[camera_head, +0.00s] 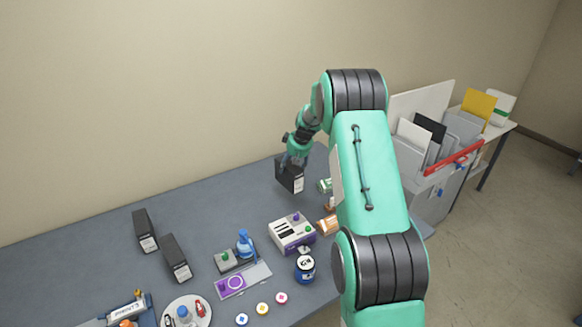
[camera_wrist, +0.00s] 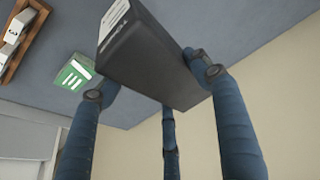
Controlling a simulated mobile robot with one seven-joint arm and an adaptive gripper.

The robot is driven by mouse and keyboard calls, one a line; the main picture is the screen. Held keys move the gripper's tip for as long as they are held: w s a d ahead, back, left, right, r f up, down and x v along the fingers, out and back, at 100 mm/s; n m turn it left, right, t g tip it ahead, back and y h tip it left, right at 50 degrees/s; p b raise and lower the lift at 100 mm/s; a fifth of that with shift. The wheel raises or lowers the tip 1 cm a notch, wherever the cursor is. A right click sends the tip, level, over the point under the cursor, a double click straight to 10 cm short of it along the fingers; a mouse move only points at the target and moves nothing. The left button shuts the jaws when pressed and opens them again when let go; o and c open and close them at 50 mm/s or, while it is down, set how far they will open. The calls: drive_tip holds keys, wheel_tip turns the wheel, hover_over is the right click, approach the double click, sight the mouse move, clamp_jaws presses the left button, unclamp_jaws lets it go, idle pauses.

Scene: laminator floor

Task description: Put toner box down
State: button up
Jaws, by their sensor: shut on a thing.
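My gripper (camera_head: 292,160) is shut on a black toner box (camera_head: 289,178) with a white label, over the back part of the grey table (camera_head: 90,240). In the wrist view the fingers of my gripper (camera_wrist: 155,75) press on the sides of the toner box (camera_wrist: 150,55), and its white label shows at the top edge. I cannot tell whether the underside of the box touches the table. Two similar black boxes stand on the table's left side, one farther back (camera_head: 145,231) and one nearer (camera_head: 176,259).
A green-labelled item (camera_head: 325,186) is close right of the held box. Clear table lies to its left.

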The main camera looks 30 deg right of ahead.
drive_tip(key=shift+a, duration=0.1)
idle(0.3)
drive_tip(key=s+a+f, duration=0.1)
drive_tip(key=s+a, duration=0.1)
drive_tip(key=a, duration=1.1)
drive_tip(key=s+a+f, duration=0.2)
drive_tip(key=a, duration=1.2)
drive_tip(key=s+a+f+m, duration=0.1)
drive_tip(key=s+a+f, duration=0.1)
drive_tip(key=a, duration=1.1)
drive_tip(key=shift+a, duration=0.35)
drive_tip(key=w+a+f, duration=0.1)
drive_tip(key=w, duration=1.5)
drive_tip(key=shift+f, duration=0.25)
drive_tip(key=shift+f, duration=1.8)
